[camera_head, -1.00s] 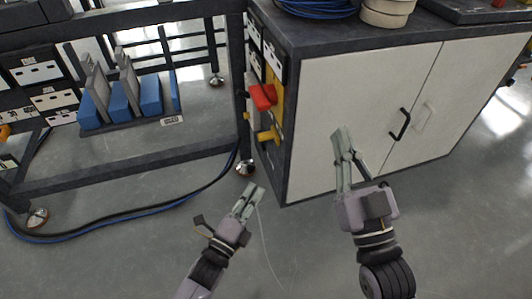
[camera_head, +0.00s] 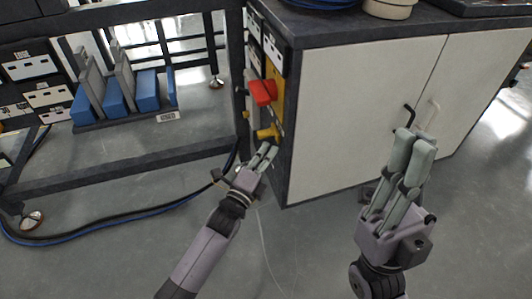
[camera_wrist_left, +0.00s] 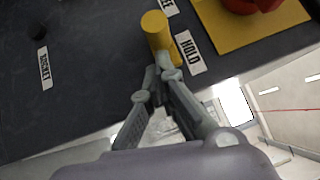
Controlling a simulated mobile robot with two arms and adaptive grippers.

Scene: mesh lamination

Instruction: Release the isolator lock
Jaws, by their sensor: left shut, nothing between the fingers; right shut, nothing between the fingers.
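The isolator is on the narrow side of the white cabinet, with a red handle (camera_head: 263,92) on a yellow plate (camera_wrist_left: 248,30). Below the red handle a yellow cylindrical lock knob (camera_head: 267,133) sticks out; it also shows in the left wrist view (camera_wrist_left: 156,30), beside a label reading HOLD (camera_wrist_left: 189,52). My left gripper (camera_head: 267,153) is shut and empty, its fingertips just below the yellow knob. In the left wrist view the tips (camera_wrist_left: 165,68) are at or very near the knob's end; contact is unclear. My right gripper (camera_head: 414,145) is shut and empty in front of the cabinet doors.
The white cabinet (camera_head: 350,110) has black door handles (camera_head: 404,119). A dark rack frame (camera_head: 130,158) with blue holders (camera_head: 113,100) stands at the left. Cables (camera_head: 130,213) run along the floor.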

